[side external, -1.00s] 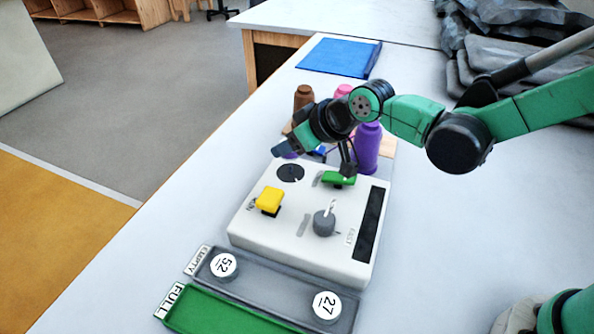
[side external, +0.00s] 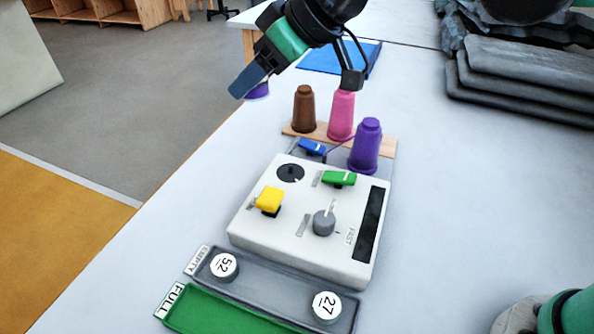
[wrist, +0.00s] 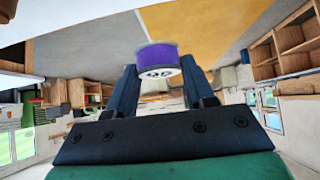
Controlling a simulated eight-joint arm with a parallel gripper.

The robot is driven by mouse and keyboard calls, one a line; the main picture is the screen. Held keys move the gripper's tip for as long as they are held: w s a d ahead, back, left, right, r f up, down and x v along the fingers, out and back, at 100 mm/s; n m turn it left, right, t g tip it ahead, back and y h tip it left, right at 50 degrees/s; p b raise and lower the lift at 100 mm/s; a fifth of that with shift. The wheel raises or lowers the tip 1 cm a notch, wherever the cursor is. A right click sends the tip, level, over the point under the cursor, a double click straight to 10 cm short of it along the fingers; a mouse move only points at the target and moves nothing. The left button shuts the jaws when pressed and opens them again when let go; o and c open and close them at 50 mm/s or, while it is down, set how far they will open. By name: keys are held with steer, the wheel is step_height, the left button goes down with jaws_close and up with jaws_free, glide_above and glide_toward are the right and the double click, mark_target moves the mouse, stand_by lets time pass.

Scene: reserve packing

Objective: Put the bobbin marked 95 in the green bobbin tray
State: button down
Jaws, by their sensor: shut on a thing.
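My gripper (side external: 254,84) is shut on a purple-wound bobbin (side external: 258,92), held high above and beyond the bobbin winder. The wrist view shows the bobbin (wrist: 157,60) between the fingertips (wrist: 158,78), with a white end label whose number looks like 95 but is hard to read. The green tray (side external: 205,313), marked FULL, lies at the bottom of the side view, partly cut off by the frame edge; its visible part is empty. The grey tray (side external: 275,284), marked EMPTY, lies beside it with bobbins marked 52 (side external: 223,265) and 27 (side external: 326,306).
The white winder (side external: 290,235) with yellow (side external: 269,200), green (side external: 339,178) and blue (side external: 312,147) parts stands behind the trays. Brown (side external: 304,108), pink (side external: 341,115) and purple (side external: 366,145) thread cones stand behind it. The table right of the winder is clear.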

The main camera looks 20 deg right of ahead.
steer(key=s+a+f+n+g+y, duration=0.2)
steer(key=s+a+n+g, duration=0.1)
steer(key=s+a+n, duration=0.3)
steer(key=n+g, duration=0.5)
glide_above(195, 330)
steer(key=d, duration=0.3)
steer(key=f, duration=1.6)
steer(key=shift+w+a, duration=0.15)
steer(key=shift+w, duration=0.1)
steer(key=shift+f, duration=2.05)
steer(key=c, duration=0.6)
jaws_free()
steer(key=shift+f, duration=0.1)
